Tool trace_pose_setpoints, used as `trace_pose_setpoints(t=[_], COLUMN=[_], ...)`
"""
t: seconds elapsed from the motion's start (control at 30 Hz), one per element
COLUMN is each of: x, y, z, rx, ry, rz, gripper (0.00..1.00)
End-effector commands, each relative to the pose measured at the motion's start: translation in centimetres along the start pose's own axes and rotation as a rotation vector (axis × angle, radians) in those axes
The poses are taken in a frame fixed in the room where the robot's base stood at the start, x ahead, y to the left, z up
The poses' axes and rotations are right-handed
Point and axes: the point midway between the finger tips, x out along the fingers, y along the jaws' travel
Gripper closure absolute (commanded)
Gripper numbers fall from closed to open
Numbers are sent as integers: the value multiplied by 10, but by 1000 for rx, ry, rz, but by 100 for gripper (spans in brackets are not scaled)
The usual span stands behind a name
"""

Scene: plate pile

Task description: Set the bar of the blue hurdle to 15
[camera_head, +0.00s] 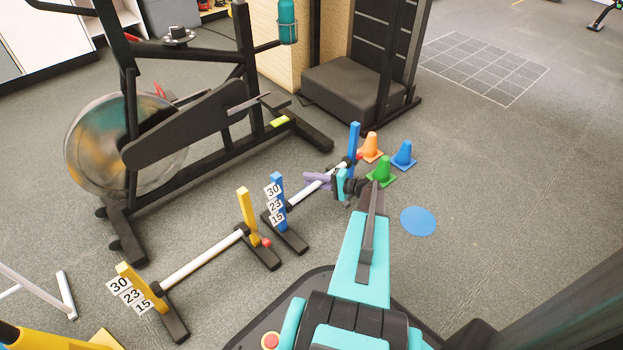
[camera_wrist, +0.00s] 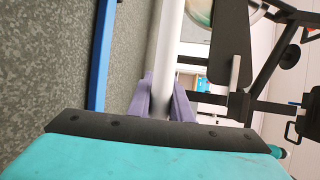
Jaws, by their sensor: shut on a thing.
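The blue hurdle stands on the floor mid-picture in the head view, with a near blue post (camera_head: 279,210) and a far blue post (camera_head: 354,138). Tags 30, 23 and 15 (camera_head: 277,218) run down the near post. Its white bar (camera_head: 297,198) spans the posts, its near end looking roughly level with the 23 tag; the exact height is unclear. My gripper (camera_head: 318,180) has its purple fingers shut on the bar around its middle. In the wrist view the bar (camera_wrist: 166,50) passes between the fingers (camera_wrist: 161,98). My arm partly hides the bar's far part.
A yellow hurdle (camera_head: 247,215) with a white bar and the same tags stands at front left. An exercise bike (camera_head: 185,120) stands behind.

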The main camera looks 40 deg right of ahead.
Motion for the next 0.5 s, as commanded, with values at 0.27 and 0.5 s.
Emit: trace_pose_setpoints(t=[0.27,0.5], x=[1,0], y=[4,3], z=[-1,0], rx=[1,1], ry=[3,3], rz=[8,6], gripper=[63,63])
